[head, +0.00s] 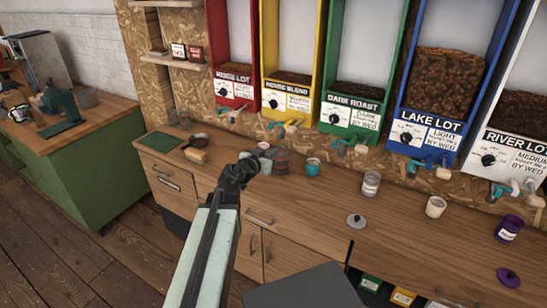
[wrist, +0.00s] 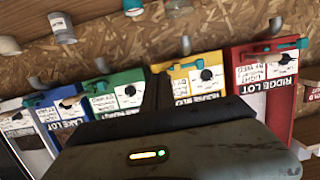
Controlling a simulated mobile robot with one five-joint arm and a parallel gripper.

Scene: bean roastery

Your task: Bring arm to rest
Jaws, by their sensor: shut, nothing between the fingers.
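My arm reaches up from the bottom of the head view over the wooden counter (head: 300,222). My gripper (head: 246,160) is at its far end, near several cups and jars at the counter's back. It is shut with nothing held. In the wrist view the dark gripper body, with a small lit bar, fills the lower middle. That view looks upside down at the dispensers. The fingertips are hard to make out in either view.
Red (head: 233,90), yellow (head: 288,100), green (head: 352,112), blue (head: 428,133) and white (head: 508,150) bean dispensers line the wall. A teal cup (head: 313,167), a jar (head: 371,184), a white cup (head: 435,207) and a purple can (head: 509,228) stand on the counter. A green bench (head: 105,170) is left.

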